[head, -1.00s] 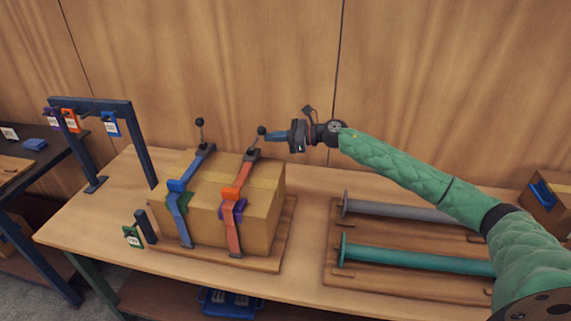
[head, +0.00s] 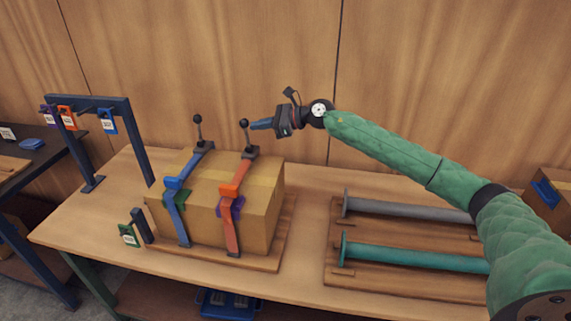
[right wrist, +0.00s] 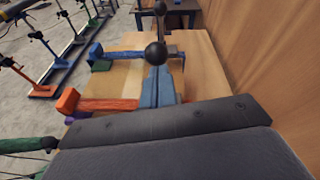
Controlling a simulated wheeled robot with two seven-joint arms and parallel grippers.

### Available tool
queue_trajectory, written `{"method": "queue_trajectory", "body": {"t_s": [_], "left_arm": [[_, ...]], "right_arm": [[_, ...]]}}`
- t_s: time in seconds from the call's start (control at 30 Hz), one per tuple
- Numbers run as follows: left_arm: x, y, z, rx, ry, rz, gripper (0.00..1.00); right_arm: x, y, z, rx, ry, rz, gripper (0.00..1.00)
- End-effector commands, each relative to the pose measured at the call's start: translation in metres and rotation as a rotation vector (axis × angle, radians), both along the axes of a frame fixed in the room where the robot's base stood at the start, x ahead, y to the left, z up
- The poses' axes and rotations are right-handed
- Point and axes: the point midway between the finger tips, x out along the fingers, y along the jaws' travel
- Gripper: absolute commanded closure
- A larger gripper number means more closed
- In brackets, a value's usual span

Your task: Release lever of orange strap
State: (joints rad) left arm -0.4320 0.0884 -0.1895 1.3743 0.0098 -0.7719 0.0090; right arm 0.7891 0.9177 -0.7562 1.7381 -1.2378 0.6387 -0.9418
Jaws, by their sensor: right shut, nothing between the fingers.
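The orange strap (head: 235,180) runs over the top and down the front of a cardboard box (head: 262,205). Its lever (head: 247,138) has a black ball knob and stands nearly upright, leaning slightly left in the head view. My right gripper (head: 256,125) is shut and empty, its blue fingertips just right of the knob. In the right wrist view the shut fingers (right wrist: 157,86) point at a black knob (right wrist: 155,53), at or very near it; I cannot tell whether they touch. The orange strap (right wrist: 100,104) also shows there. My left gripper is out of view.
A blue strap (head: 175,195) with its own upright lever (head: 198,132) lies left of the orange one. A dark tag rack (head: 90,105) stands at the left. Grey (head: 400,207) and teal (head: 415,257) flanged pipes lie on a wooden board at the right. A wooden wall stands behind.

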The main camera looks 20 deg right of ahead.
Motion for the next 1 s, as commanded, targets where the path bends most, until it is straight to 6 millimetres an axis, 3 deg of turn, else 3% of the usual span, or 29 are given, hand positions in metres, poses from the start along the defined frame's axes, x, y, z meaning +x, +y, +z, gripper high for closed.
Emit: {"method": "queue_trajectory", "body": {"t_s": [0.3, 0.77, 1.0], "left_arm": [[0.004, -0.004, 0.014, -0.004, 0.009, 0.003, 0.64], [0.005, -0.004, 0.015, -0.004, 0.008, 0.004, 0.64], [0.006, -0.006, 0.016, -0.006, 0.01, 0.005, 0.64]], "right_arm": [[0.004, 0.008, 0.006, 0.005, -0.007, 0.001, 1.0], [0.004, 0.011, 0.01, 0.01, -0.01, 0.004, 1.0], [0.005, -0.001, 0.031, 0.011, -0.012, 0.003, 1.0]]}}
